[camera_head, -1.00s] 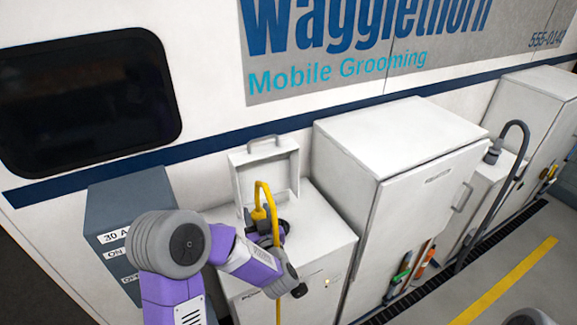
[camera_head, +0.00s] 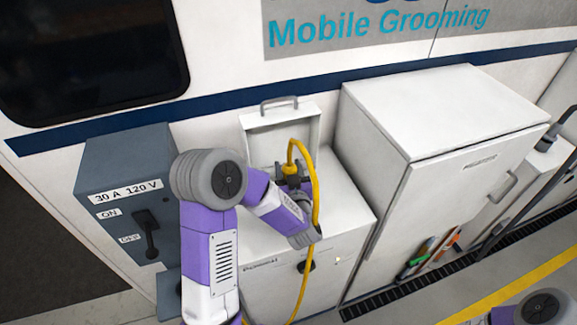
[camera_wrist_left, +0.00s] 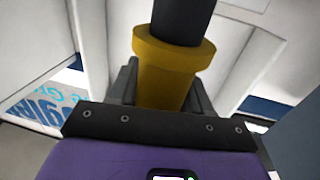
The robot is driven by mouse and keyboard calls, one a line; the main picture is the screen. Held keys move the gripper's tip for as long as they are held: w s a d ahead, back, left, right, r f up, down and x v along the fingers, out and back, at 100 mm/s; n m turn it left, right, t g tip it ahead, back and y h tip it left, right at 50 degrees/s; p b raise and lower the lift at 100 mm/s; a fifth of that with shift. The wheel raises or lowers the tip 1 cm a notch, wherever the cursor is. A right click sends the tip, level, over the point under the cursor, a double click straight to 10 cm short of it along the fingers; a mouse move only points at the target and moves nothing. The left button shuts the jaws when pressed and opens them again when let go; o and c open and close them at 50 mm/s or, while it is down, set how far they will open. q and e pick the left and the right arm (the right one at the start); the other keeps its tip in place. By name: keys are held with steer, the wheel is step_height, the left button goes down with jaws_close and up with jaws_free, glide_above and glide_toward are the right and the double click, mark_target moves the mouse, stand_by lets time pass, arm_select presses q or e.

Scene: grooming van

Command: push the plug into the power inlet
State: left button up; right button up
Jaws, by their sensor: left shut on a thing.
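The plug (camera_head: 291,162) is yellow, with a yellow cable (camera_head: 316,190) looping from its top and hanging down the front of a white cabinet. My left gripper (camera_head: 293,181) is shut on the plug above the cabinet top, in front of a raised white lid (camera_head: 280,133). In the left wrist view, the plug's yellow collar (camera_wrist_left: 174,62) stands between the dark fingers, with a black cylindrical part beyond it. The power inlet cannot be made out; the arm and gripper cover that area, so I cannot tell whether the plug touches it. My right gripper is out of view.
A grey switch box (camera_head: 125,180) labelled 30 A 120 V stands left of my left arm. A taller white cabinet (camera_head: 440,150) stands close on the right. The van wall is behind. Open floor lies at the lower right.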

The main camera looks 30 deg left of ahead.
arm_select(q)
steer(key=shift+f, duration=0.1)
stand_by(0.6)
steer(key=shift+d+b, duration=0.1)
steer(key=shift+b, duration=0.2)
steer(key=shift+f, duration=0.1)
steer(key=shift+f+b, duration=0.15)
steer(key=shift+b, duration=0.25)
stand_by(0.6)
steer(key=shift+f+b, duration=0.7)
steer(key=shift+b, duration=0.15)
steer(key=shift+f, duration=0.1)
